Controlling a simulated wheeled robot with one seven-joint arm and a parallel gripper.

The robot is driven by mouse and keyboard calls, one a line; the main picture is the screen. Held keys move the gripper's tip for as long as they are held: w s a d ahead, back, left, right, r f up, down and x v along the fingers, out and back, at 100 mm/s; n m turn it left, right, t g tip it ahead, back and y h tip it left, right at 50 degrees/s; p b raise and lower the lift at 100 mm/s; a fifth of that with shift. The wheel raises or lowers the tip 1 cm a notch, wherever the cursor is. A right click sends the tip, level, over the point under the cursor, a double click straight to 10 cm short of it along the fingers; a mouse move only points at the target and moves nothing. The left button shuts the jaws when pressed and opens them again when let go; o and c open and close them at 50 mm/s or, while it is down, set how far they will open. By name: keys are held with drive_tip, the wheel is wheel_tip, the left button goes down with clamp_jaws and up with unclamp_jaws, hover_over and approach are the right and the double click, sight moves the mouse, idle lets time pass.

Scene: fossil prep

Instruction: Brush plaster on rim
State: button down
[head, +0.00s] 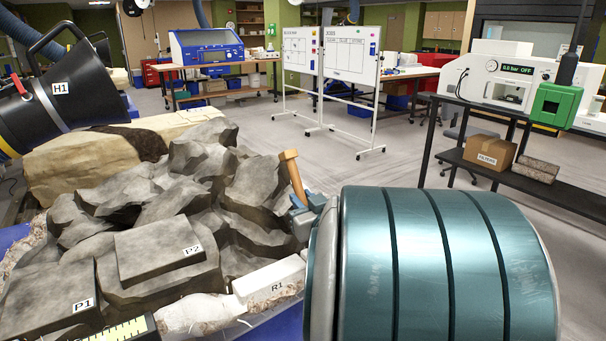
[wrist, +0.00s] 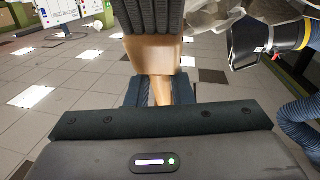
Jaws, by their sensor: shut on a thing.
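My gripper (head: 304,208) is shut on a brush with a wooden handle (head: 293,176), which leans up out of the jaws in the head view. In the wrist view the gripper (wrist: 158,92) grips the wooden part, and the dark, ribbed bristles (wrist: 155,16) show at the top edge. In the head view the bristles cannot be made out. The white rim piece marked R1 (head: 278,283) lies at the front right edge of the grey fossil block, below my gripper. A rough white plaster stretch (head: 195,313) adjoins it. My arm hides what lies further right.
Slabs marked P1 (head: 50,300) and P2 (head: 160,249) lie on the grey rock. A black nozzle marked H1 (head: 70,95) hangs over the rock at left, and shows in the wrist view (wrist: 252,42). A shelf with a box (head: 489,152) stands at right. Open floor lies behind.

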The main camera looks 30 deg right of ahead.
sight(297, 170)
drive_tip(key=shift+r+p, duration=2.05)
drive_tip(key=shift+r, duration=0.9)
drive_tip(key=shift+s+f, duration=0.1)
